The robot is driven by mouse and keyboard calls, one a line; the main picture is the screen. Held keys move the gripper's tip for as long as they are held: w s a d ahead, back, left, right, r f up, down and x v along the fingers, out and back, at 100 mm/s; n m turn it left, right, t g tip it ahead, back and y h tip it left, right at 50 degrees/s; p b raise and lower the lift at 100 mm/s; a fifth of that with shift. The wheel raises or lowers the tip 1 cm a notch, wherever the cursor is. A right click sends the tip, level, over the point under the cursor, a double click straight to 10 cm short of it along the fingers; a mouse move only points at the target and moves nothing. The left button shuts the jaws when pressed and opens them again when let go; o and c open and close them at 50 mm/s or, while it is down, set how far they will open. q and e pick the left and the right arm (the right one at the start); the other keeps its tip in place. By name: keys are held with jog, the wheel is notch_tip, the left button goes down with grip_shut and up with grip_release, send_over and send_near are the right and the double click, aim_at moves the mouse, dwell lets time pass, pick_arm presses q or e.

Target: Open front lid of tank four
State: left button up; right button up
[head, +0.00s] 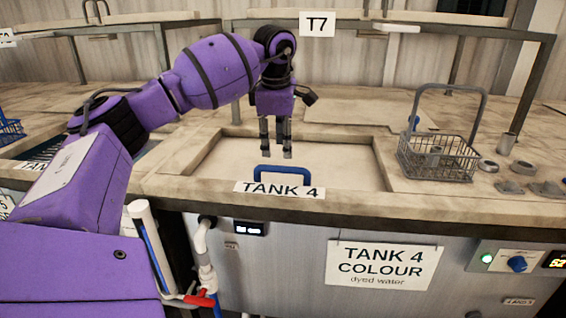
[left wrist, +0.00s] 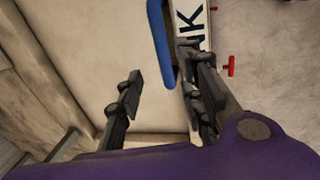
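The front lid (head: 335,165) of tank four lies flat and closed in its recessed frame. A blue handle (head: 282,169) stands up near its front edge, behind the white "TANK 4" label (head: 279,190). My left gripper (head: 276,154) points down above the lid, just behind and above the handle, with its fingers apart and empty. In the left wrist view the open fingers (left wrist: 162,76) show a clear gap; the blue handle (left wrist: 160,40) appears beyond them, nearer the right-hand finger. I see no grip on it. My right gripper is in neither view.
A wire basket (head: 440,158) with a raised handle stands on the bench right of the lid, with several small grey parts beside it. A sign (head: 380,266) and a control panel (head: 520,262) are on the tank front. Pipes with a red valve (head: 200,299) stand at front left.

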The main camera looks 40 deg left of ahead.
aim_at(279, 167)
pick_arm(q)
jog(key=shift+s+a+f, duration=0.1)
jog(key=shift+s+f, duration=0.1)
jog(key=shift+f, duration=0.4)
jog(key=shift+s+f, duration=0.15)
jog(key=shift+f, duration=0.45)
jog(key=f, duration=0.1)
jog(key=w+f, duration=0.1)
jog(key=f, duration=0.1)
jog(key=shift+w+a+f+p, duration=0.15)
jog(key=shift+f+p, duration=0.15)
jog(key=shift+f, duration=0.35)
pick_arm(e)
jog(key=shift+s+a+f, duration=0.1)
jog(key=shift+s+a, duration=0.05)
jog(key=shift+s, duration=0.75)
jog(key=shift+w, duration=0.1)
pick_arm(q)
grip_shut()
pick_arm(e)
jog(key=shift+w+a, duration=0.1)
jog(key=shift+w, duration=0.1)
